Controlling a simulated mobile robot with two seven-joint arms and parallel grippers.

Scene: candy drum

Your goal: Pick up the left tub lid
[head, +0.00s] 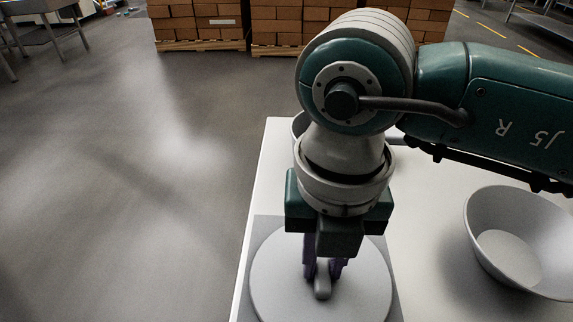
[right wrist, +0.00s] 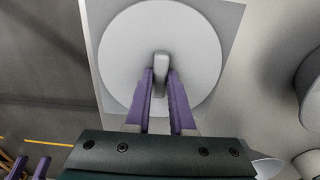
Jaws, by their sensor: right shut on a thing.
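The left tub lid (head: 272,283) is a round light-grey disc with an upright handle (head: 322,286) at its middle. It is at the bottom of the head view, over a square grey surface on the white table. My right gripper (head: 324,270) points down at the lid, its purple fingers on either side of the handle and shut on it. In the right wrist view the lid (right wrist: 130,50) fills the upper middle, with the handle (right wrist: 161,68) between the fingertips. I cannot tell whether the lid touches what is beneath it.
A grey bowl (head: 515,240) stands to the right on the white table (head: 430,215). Another round grey vessel (head: 299,124) is partly hidden behind my right arm. The table's left edge is close to the lid. Stacked cardboard boxes (head: 200,22) on pallets are far behind; the floor at left is clear.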

